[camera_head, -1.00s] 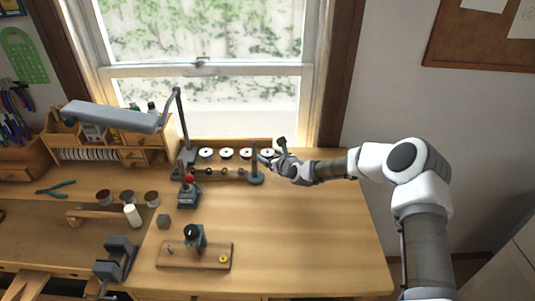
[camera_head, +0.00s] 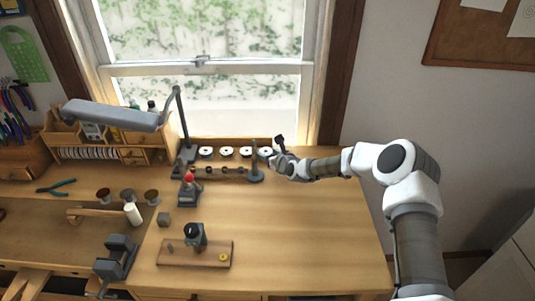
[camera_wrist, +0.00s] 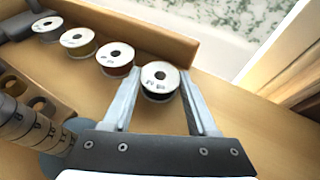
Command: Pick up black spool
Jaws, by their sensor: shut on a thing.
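The black spool (camera_wrist: 160,83) has a white top with a dark centre hole, and black thread shows below its rim. In the wrist view it sits between the two fingertips of my gripper (camera_wrist: 159,92), which are shut on its sides. I cannot tell whether it is clear of the surface below. In the head view the white-topped spool (camera_head: 265,151) is the rightmost of the row at the back of the bench, with my gripper (camera_head: 272,157) at it, partly hiding it.
A red-brown spool (camera_wrist: 115,61), a yellow one (camera_wrist: 82,42) and a grey one (camera_wrist: 47,25) stand in a row to the left. A wooden ledge (camera_wrist: 140,35) runs behind. A rod stand (camera_head: 255,172) is close by on the left. The bench's right side is clear.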

